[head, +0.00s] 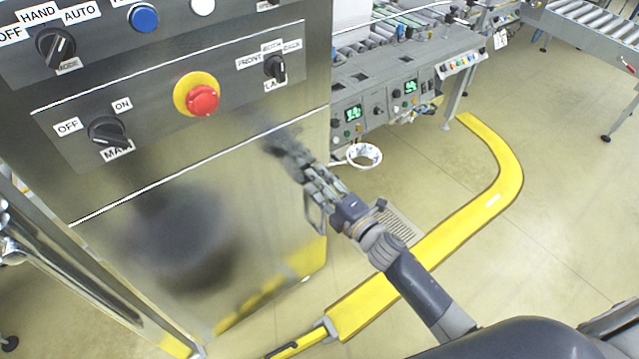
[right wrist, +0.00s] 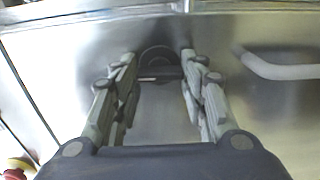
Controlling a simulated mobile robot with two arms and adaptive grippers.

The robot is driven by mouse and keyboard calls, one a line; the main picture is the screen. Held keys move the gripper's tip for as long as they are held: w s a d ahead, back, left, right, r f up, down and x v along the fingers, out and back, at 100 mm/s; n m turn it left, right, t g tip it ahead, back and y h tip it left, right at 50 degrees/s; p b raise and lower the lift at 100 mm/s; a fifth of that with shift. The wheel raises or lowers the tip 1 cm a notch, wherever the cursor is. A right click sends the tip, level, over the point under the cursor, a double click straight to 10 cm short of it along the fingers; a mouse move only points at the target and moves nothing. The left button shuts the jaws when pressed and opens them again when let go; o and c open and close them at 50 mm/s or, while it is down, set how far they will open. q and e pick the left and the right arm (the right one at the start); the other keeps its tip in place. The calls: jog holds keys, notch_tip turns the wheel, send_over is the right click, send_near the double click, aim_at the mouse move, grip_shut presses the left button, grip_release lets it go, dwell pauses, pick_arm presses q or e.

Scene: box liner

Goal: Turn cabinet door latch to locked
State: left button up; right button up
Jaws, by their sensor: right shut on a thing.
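The cabinet door (head: 240,200) is a brushed metal panel below the switch panel in the head view. The latch (right wrist: 158,60) is a dark round piece on the door in the right wrist view, between my fingertips; no marking on it can be read. My right gripper (head: 284,148) reaches the door from the lower right and covers the latch in the head view. In the right wrist view the gripper (right wrist: 158,68) has its two fingers on either side of the latch, closed on it. My left gripper is not in view.
A pale bar handle (right wrist: 280,66) stands out from the door right of the latch. Above are the red emergency button (head: 203,100) and the main switch (head: 107,131). A yellow floor guard (head: 430,255) curves at the right. A conveyor machine (head: 400,85) stands behind.

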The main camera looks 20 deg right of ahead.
dwell(0.4)
jog(key=o, duration=1.1)
jog(key=shift+c, duration=0.2)
jog(key=v, duration=1.2)
